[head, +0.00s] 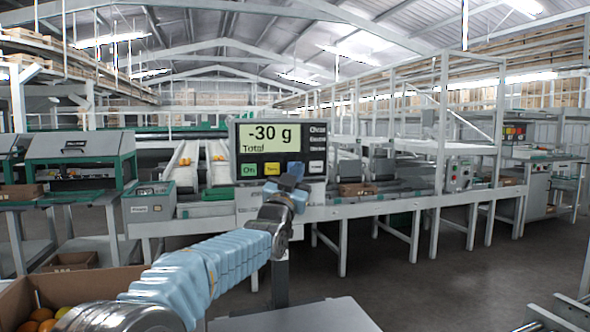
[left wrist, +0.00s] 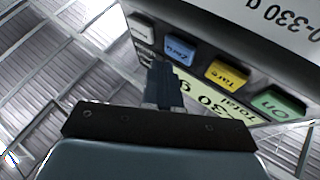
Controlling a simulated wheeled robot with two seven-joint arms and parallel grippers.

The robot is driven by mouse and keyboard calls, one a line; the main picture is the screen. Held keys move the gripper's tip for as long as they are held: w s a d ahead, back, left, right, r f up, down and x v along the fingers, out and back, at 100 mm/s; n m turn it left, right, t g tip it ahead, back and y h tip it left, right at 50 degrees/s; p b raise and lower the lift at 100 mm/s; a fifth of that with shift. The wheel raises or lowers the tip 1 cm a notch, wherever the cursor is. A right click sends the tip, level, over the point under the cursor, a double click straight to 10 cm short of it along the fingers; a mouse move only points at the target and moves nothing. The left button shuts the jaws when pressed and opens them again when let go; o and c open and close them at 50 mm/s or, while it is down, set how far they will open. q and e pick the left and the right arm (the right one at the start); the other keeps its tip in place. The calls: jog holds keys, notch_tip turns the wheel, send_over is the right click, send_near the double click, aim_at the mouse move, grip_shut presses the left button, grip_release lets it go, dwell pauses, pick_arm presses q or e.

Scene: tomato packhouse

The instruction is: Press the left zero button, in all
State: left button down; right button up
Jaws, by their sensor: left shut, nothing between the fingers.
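The scale display (head: 275,150) stands upright ahead and reads "-30 g Total". Along its lower edge are a green On button (head: 249,170), a yellow Tare button (head: 272,169) and a white button (head: 317,167). The blue Zero button (left wrist: 180,50) shows in the left wrist view; in the head view my gripper largely covers its place. My left gripper (head: 289,184) is shut and empty, in front of the panel. In the left wrist view its fingertips (left wrist: 161,70) are close to the Zero button. Whether they touch it, I cannot tell. My right gripper is not in view.
A grey flat surface (head: 300,316) lies below the display. Conveyor tables (head: 345,208) and machines stand behind; open floor shows at the right.

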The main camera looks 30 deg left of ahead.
pick_arm(q)
jog(key=shift+a, duration=0.1)
jog(key=shift+w+a, duration=0.2)
jog(key=shift+w, duration=0.05)
jog(key=shift+w+a, duration=0.25)
jog(key=shift+a, duration=0.1)
dwell(0.7)
jog(key=shift+s+d+b, duration=0.5)
jog(key=shift+d+b, duration=0.15)
jog(key=shift+b, duration=0.35)
